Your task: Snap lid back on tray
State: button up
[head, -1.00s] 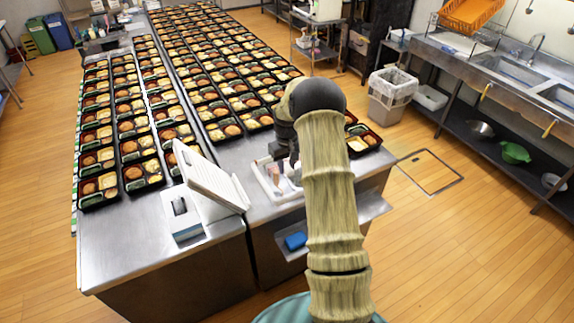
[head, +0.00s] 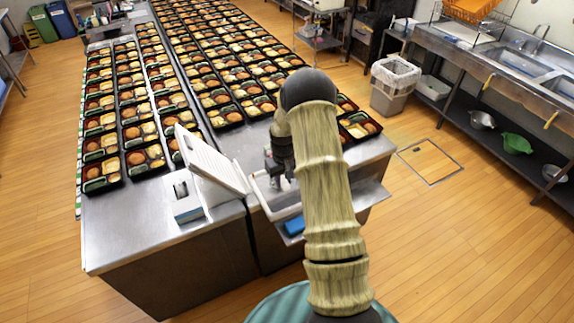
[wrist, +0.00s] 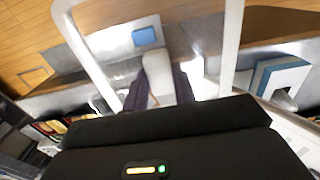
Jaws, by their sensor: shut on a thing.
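A pale, white-rimmed piece (head: 254,190), which looks like the lid, is at the counter's front edge in the head view. In the wrist view its white rim (wrist: 231,45) frames a see-through middle. My gripper (head: 281,178) is shut on it, pointing down. In the wrist view a white part (wrist: 158,75) of it lies between my dark fingers. Whether it touches the counter is unclear. Black bento trays with food stand in rows behind; one tray (head: 360,126) is near the right end. Which tray it belongs to cannot be told.
A tilted white panel (head: 207,160) stands by a white and blue box (head: 187,200) to the left of my gripper. A blue item (head: 294,226) lies on the lower shelf in front. Bare steel counter (head: 130,220) is at the left front. A waste bin (head: 392,88) stands beyond.

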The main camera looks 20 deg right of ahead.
jog(key=s+a+f, duration=0.6)
jog(key=f, duration=0.4)
jog(key=s+a+f, duration=0.6)
jog(key=a+f, duration=0.1)
jog(key=f, duration=0.3)
jog(key=shift+s+a, duration=0.25)
jog(key=shift+s, duration=0.05)
jog(key=shift+f, duration=0.15)
notch_tip(320, 180, down, 11)
jog(key=b, duration=1.1)
jog(key=shift+d, duration=0.1)
